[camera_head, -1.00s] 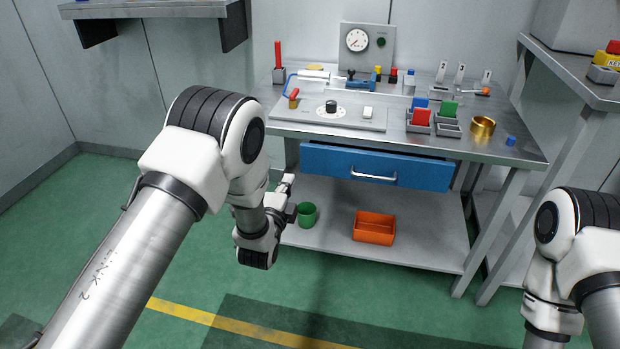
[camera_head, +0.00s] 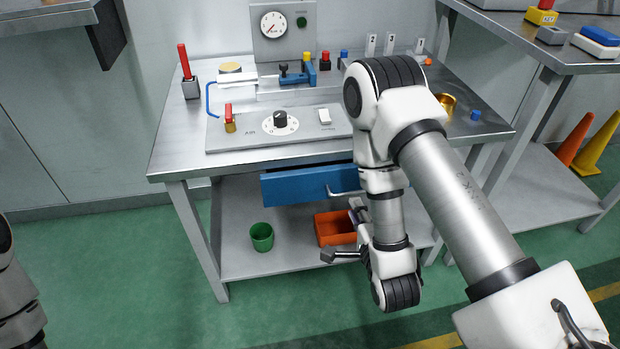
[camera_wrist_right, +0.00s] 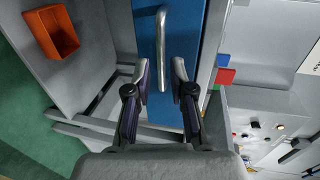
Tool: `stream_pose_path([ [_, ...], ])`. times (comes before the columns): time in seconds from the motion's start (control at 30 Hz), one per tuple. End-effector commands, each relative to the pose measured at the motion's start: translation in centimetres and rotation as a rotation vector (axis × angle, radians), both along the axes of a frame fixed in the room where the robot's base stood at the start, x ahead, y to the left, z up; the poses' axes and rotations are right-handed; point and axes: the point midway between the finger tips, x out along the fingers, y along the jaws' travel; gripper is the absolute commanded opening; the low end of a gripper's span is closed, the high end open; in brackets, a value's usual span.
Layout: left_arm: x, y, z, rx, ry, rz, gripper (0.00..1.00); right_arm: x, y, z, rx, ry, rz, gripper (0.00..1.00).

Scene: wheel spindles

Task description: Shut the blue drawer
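The blue drawer (camera_head: 295,186) is under the workbench top and stands partly out. A dark gap shows above its front. Its metal handle (camera_head: 343,191) is partly behind my right arm. In the right wrist view the blue front (camera_wrist_right: 213,30) runs up the picture, with the handle (camera_wrist_right: 162,35) on it. My right gripper (camera_head: 340,230) is in front of the drawer, its fingers apart. In the wrist view the open fingers (camera_wrist_right: 160,68) point at the front, with the handle's near end lined up between them. Contact cannot be told. My left gripper is out of view.
The workbench top (camera_head: 180,152) carries a control panel (camera_head: 262,135) and a gauge box (camera_head: 283,35). A green cup (camera_head: 262,237) and an orange bin (camera_head: 335,228) stand on the lower shelf. A second table (camera_head: 500,40) is at right. Floor is free at front left.

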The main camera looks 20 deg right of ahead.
Motion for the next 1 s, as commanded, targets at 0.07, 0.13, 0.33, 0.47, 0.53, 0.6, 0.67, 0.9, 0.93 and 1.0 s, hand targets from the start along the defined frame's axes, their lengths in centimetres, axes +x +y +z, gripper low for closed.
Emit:
stream_pose_path([
  [0.07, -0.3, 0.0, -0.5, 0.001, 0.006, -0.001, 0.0, 0.6, -0.2, -0.1, 0.0, -0.006, -0.001, 0.23],
  [0.13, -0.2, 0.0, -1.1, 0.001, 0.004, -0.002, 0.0, 1.5, -0.4, -0.5, 0.001, -0.007, -0.004, 0.23],
  [0.33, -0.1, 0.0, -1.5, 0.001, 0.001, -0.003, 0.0, 5.3, -1.3, -1.0, -0.001, -0.006, -0.002, 0.23],
  [0.47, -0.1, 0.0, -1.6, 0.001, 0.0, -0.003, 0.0, 6.9, -1.7, -1.5, -0.001, -0.004, 0.0, 0.23],
  [0.53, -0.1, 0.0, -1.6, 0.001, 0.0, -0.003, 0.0, 7.3, -1.7, -1.6, -0.001, -0.001, 0.001, 0.23],
  [0.6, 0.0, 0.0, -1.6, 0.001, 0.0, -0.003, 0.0, 7.5, -1.8, -1.6, -0.001, -0.001, 0.001, 0.23],
  [0.67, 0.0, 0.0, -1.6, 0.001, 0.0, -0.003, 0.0, 7.5, -1.8, -1.6, -0.002, -0.001, 0.001, 0.23],
  [0.9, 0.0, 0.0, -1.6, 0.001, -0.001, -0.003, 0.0, 7.4, -1.8, -1.6, -0.002, 0.0, 0.001, 0.0],
  [0.93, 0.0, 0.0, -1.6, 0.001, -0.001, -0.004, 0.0, 7.4, -1.8, -1.6, -0.002, 0.0, 0.001, 0.0],
  [1.0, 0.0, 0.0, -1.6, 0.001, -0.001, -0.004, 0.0, 7.4, -1.8, -1.6, -0.002, 0.0, 0.001, 0.0],
])
